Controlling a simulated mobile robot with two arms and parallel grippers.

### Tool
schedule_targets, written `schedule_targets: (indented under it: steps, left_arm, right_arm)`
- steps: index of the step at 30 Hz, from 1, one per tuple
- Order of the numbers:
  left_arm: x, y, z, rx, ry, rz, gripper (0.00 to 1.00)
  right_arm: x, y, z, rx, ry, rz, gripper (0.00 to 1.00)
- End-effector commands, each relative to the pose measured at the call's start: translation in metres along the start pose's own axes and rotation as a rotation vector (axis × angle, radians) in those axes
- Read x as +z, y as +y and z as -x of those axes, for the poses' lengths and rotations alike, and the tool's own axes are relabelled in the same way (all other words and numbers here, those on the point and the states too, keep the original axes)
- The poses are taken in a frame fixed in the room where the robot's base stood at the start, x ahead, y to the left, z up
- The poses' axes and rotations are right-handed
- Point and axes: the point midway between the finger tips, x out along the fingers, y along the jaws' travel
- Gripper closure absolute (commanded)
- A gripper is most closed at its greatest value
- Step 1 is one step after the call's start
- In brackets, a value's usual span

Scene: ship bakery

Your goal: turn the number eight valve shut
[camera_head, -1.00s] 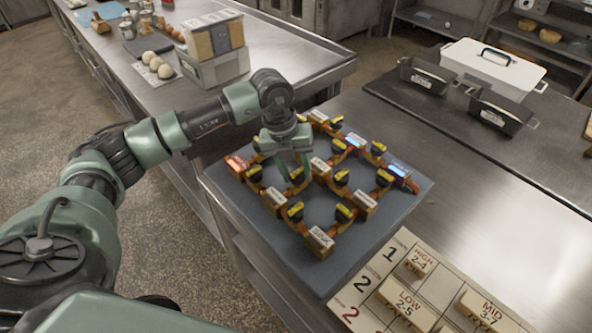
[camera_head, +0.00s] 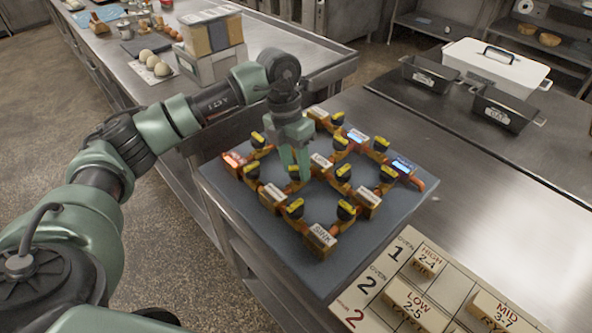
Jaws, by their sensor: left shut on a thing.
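A valve board (camera_head: 335,275) lies on the steel counter, with orange pipes, several black valve knobs with yellow tops, and small labelled blocks. My left gripper (camera_head: 294,168) points down over the middle-left of the board. It is shut on a yellow-topped valve knob (camera_head: 293,173), which the fingers partly hide. Other knobs stand near it, one to the left (camera_head: 251,171), one in front (camera_head: 295,208) and one to the right (camera_head: 343,173). The valve numbers are too small to read, so I cannot tell which is number eight. My right gripper is not in view.
A card (camera_head: 408,262) with oven rows and labelled blocks lies at the front right. Black tins (camera_head: 503,108) and a white lidded box (camera_head: 495,66) stand at the back right. A box on a scale (camera_head: 207,62) and dough balls (camera_head: 153,63) are on the left counter.

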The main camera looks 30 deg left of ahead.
Motion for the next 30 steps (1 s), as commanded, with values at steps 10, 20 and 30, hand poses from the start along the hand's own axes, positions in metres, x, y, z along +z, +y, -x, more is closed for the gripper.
schedule_targets:
  steps: [10, 20, 30]
  left_arm:
    - [0.003, 0.002, -0.001, 0.003, 0.063, -0.319, 1.0]
    - [0.004, 0.002, 0.0, 0.004, 0.121, -0.598, 1.0]
    - [0.005, 0.001, 0.001, 0.004, 0.158, -0.78, 1.0]
  right_arm:
    - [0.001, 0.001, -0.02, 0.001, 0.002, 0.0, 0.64]
    - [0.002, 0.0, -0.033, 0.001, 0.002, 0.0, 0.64]
    - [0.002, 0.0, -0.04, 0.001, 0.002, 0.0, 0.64]
